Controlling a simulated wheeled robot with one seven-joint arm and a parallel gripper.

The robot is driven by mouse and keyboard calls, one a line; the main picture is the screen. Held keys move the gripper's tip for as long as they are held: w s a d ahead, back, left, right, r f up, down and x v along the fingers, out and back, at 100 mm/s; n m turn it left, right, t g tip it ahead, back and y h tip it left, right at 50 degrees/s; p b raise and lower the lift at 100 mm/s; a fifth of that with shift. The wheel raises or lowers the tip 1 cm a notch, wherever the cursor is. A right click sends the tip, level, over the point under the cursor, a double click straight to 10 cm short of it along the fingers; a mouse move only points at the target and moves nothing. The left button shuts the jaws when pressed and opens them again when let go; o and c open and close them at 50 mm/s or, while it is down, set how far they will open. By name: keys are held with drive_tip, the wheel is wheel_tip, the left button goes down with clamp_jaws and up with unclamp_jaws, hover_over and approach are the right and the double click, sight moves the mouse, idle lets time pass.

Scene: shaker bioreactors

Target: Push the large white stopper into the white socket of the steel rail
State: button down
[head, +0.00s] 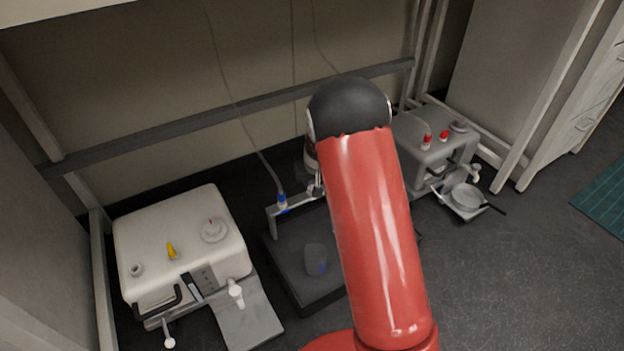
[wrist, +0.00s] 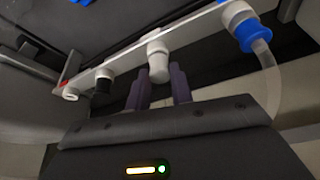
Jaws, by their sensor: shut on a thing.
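In the wrist view my gripper (wrist: 160,75) has its two dark fingers on either side of the large white stopper (wrist: 158,62), shut on it. The stopper overlaps the steel rail (wrist: 198,33), with its upper end at the rail. I cannot tell how deep it sits, and the socket behind it is hidden. In the head view the rail (head: 298,207) stands over a dark shaker, and my red arm hides the gripper and stopper.
A white bioreactor (head: 180,240) stands left of the dark shaker (head: 300,285), and a grey one (head: 435,145) stands right.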

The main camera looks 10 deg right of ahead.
drive_tip(key=shift+f, duration=0.25)
drive_tip(key=c, duration=1.1)
unclamp_jaws()
drive_tip(key=shift+c, duration=0.2)
drive_tip(key=shift+r, duration=0.1)
drive_tip(key=p+v, duration=0.1)
drive_tip(key=v, duration=0.6)
drive_tip(key=shift+r+p, duration=0.3)
drive_tip(key=shift+p, duration=0.05)
drive_tip(key=shift+s+r, duration=0.1)
drive_tip(key=shift+s, duration=0.1)
drive_tip(key=s+p+v, duration=0.1)
drive_tip(key=p+v, duration=0.3)
drive_tip(key=v, duration=1.1)
drive_tip(key=s+r+p, duration=0.2)
drive_tip(key=s+r, duration=0.4)
drive_tip(key=s, duration=0.3)
drive_tip(key=s+r+p, duration=0.3)
drive_tip(key=s+r, duration=0.3)
drive_tip(key=s, duration=0.3)
drive_tip(key=s+r+t+p, duration=0.1)
drive_tip(key=s+r+p, duration=0.1)
drive_tip(key=s+r, duration=0.4)
drive_tip(key=s, duration=0.3)
drive_tip(key=shift+s+a+m+p, duration=0.2)
drive_tip(key=shift+a+m+p, duration=0.1)
drive_tip(key=shift+p, duration=0.1)
